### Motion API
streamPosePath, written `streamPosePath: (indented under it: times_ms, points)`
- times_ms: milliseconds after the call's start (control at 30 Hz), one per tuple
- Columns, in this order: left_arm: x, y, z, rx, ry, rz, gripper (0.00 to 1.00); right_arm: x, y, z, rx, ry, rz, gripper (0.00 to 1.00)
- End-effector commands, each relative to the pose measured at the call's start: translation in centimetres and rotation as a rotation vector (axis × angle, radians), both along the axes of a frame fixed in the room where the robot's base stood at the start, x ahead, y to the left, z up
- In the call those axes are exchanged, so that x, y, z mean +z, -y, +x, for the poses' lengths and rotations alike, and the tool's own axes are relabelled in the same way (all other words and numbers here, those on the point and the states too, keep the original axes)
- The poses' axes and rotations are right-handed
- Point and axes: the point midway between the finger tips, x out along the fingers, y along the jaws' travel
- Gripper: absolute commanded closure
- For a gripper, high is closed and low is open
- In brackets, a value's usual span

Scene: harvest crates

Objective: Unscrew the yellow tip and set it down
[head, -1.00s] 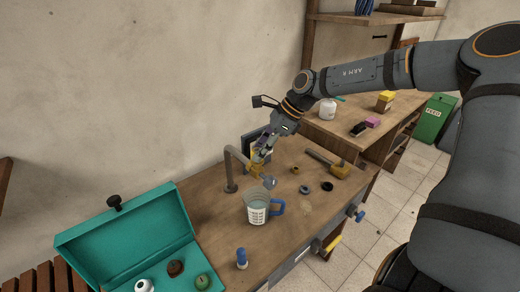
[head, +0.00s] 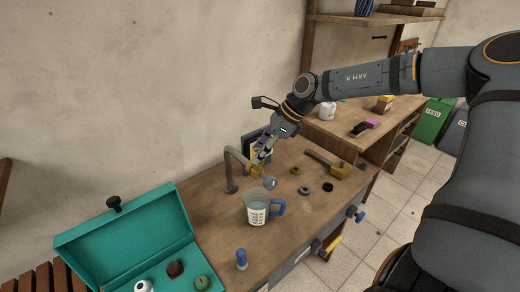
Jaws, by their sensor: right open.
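The yellow tip (head: 256,172) is at the end of the bent grey pipe (head: 228,168) that stands on the wooden bench. A small grey round part (head: 269,183) shows beside it. My right gripper (head: 261,157) is open, pointing down, right at the yellow tip and partly in front of it. I cannot tell whether its fingers touch the tip. My left gripper is not in view.
A measuring cup with a blue handle (head: 257,209) stands just below the tip. An open teal box (head: 125,235) stands at left.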

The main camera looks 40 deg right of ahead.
Motion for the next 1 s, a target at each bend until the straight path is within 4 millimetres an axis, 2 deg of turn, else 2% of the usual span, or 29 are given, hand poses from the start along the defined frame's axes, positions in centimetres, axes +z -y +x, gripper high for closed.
streamPosePath:
  times_ms: [700,833,1000]
  points:
    - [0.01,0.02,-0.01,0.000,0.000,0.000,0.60,-0.01,-0.59,-0.37,-0.739,0.002,-0.011,0.53]
    - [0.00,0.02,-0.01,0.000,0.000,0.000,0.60,-0.02,-0.67,-0.35,-0.813,0.001,-0.005,0.53]
    - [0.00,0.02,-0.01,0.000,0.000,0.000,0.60,-0.01,-0.67,-0.33,-0.826,-0.001,-0.001,0.53]
